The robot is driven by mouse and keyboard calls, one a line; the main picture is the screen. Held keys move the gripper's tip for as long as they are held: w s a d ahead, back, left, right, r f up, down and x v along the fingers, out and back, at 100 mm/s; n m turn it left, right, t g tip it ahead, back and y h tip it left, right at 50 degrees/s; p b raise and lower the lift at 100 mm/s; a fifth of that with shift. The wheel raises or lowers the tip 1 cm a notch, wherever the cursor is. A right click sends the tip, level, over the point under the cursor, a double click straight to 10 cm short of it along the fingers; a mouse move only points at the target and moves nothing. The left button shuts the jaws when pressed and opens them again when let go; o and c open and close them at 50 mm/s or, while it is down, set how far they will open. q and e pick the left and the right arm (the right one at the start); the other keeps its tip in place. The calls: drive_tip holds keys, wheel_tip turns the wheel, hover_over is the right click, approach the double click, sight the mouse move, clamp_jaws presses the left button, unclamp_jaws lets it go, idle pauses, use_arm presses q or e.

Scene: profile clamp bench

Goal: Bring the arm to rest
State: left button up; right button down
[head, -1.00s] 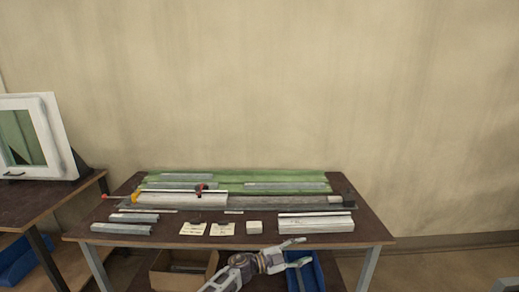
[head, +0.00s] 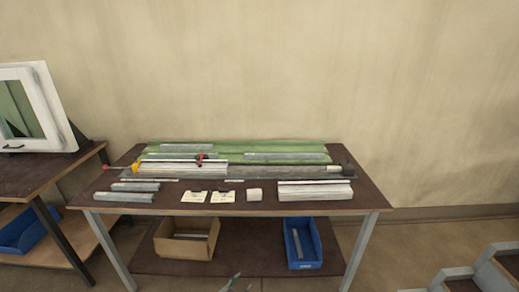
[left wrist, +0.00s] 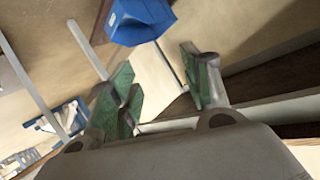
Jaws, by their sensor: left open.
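My left gripper (head: 236,284) barely shows at the bottom edge of the head view, in front of the bench and below its top. In the left wrist view my left gripper (left wrist: 158,90) is open, with its green-padded fingers apart and nothing seen between them. The rest of the left arm is out of the head view. My right gripper is not in view.
A side table (head: 50,180) with a window frame is left.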

use_arm(q)
drive_tip(key=s+a+f+n+g+y+b, duration=0.1)
drive_tip(key=s+a+f+n+g+y, duration=0.15)
drive_tip(key=s+a+f, duration=0.65)
drive_tip(key=s+a+f+n+g+y+b, duration=0.1)
drive_tip(key=s+a+f+n+g+y, duration=0.15)
drive_tip(key=s+a+f, duration=0.7)
drive_tip(key=s+a+f+g, duration=0.1)
drive_tip(key=s+a+f, duration=0.1)
drive_tip(key=s, duration=0.8)
drive_tip(key=s+a+f+n+g+y, duration=0.1)
drive_tip(key=s+f, duration=0.4)
drive_tip(key=s, duration=0.6)
drive_tip(key=s+a+f+n+g+y, duration=0.1)
drive_tip(key=s+a+f+g, duration=0.1)
drive_tip(key=s, duration=0.8)
wheel_tip(320, 180, down, 2)
drive_tip(key=shift+s+a+f+g+b, duration=0.2)
drive_tip(key=shift+s+a+g+b, duration=0.15)
drive_tip(key=shift+g, duration=0.25)
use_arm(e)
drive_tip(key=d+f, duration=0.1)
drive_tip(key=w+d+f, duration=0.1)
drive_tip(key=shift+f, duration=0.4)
use_arm(q)
drive_tip(key=shift+w, duration=0.1)
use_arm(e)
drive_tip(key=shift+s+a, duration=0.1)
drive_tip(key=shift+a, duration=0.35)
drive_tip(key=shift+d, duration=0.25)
